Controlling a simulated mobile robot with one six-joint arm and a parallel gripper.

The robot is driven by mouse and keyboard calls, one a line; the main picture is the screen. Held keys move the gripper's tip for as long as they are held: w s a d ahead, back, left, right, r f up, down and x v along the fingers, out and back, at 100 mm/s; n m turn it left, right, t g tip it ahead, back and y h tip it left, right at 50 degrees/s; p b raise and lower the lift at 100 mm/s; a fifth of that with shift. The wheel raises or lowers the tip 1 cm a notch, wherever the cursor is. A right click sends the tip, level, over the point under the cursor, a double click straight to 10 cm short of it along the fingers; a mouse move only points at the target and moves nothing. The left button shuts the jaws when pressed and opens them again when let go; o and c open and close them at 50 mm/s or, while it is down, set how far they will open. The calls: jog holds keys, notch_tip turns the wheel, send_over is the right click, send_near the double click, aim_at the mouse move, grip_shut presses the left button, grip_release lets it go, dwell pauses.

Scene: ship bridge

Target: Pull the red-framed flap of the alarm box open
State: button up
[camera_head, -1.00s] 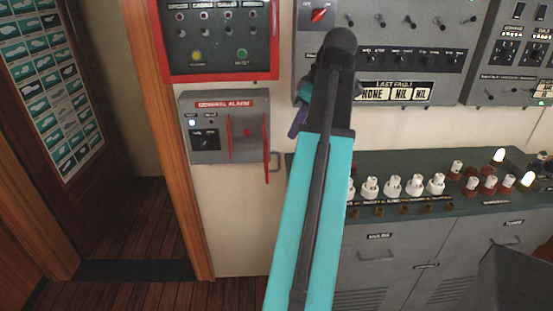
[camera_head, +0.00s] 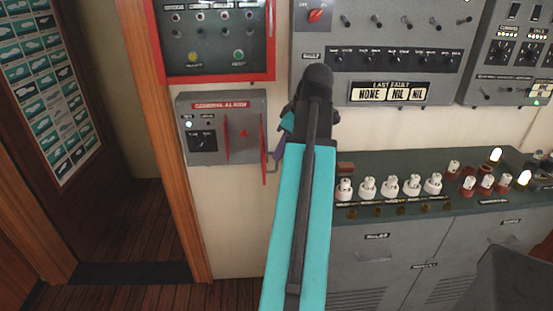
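The grey alarm box (camera_head: 208,151) with a red label strip hangs on the wall, left of the arm. Its red-framed flap (camera_head: 263,150) covers the right half, over a red button (camera_head: 243,133). The flap's right edge reaches below the box's bottom edge, so it seems to stand out somewhat; how far, I cannot tell. A small grey handle (camera_head: 271,162) sits at that edge. The arm hides much of the gripper, so contact and finger opening are unclear.
A red-framed panel (camera_head: 161,45) is mounted just above the alarm box. A grey fault panel (camera_head: 350,83) is behind the arm's upper end. A console (camera_head: 400,235) with white and red knobs stands at right. A wooden door post (camera_head: 182,190) is at left.

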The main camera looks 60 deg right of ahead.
aim_at(276, 168)
jog(key=shift+p+x, duration=0.4)
jog(key=shift+x, duration=2.1)
grip_shut()
